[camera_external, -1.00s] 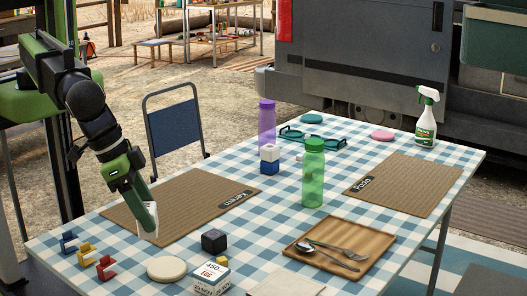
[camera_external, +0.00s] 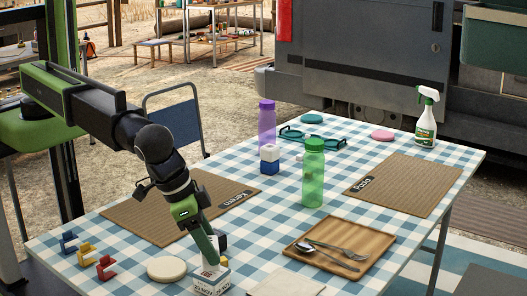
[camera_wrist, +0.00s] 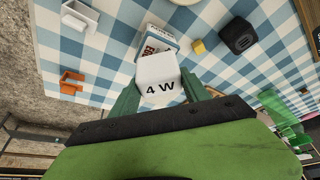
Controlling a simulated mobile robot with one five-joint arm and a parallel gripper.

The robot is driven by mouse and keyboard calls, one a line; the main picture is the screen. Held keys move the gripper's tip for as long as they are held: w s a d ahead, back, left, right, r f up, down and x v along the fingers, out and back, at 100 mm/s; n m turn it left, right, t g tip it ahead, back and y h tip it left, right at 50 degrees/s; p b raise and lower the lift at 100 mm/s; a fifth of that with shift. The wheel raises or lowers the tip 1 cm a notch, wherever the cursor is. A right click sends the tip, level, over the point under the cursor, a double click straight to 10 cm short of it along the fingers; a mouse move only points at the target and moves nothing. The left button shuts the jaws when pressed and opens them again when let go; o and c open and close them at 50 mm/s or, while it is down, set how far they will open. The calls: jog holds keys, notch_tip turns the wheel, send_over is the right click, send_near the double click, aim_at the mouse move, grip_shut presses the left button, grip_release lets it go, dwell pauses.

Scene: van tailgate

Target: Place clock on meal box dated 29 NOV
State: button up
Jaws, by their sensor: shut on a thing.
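My gripper (camera_external: 208,258) is shut on a white block with "4 W" in black on it (camera_wrist: 158,70), seen between the green fingers in the wrist view. No clock face shows on the sides in view. A small white box with printed lettering (camera_external: 211,285) stands at the near edge of the table. Its date line is too small to read surely. The held block is at this box's top, and the box (camera_wrist: 155,42) shows partly behind it in the wrist view. I cannot tell whether they touch.
A dark cube (camera_wrist: 238,37) and a small yellow piece (camera_wrist: 198,46) are close to the box. A cream disc (camera_external: 166,269) lies left of it. A wooden tray with cutlery (camera_external: 372,262) lies to the right, and a green bottle (camera_external: 313,180) stands behind.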

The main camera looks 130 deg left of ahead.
jog(key=shift+f, duration=0.95)
jog(key=shift+r, duration=0.25)
jog(key=shift+f, duration=0.25)
jog(key=o, duration=1.5)
jog(key=shift+r, duration=0.1)
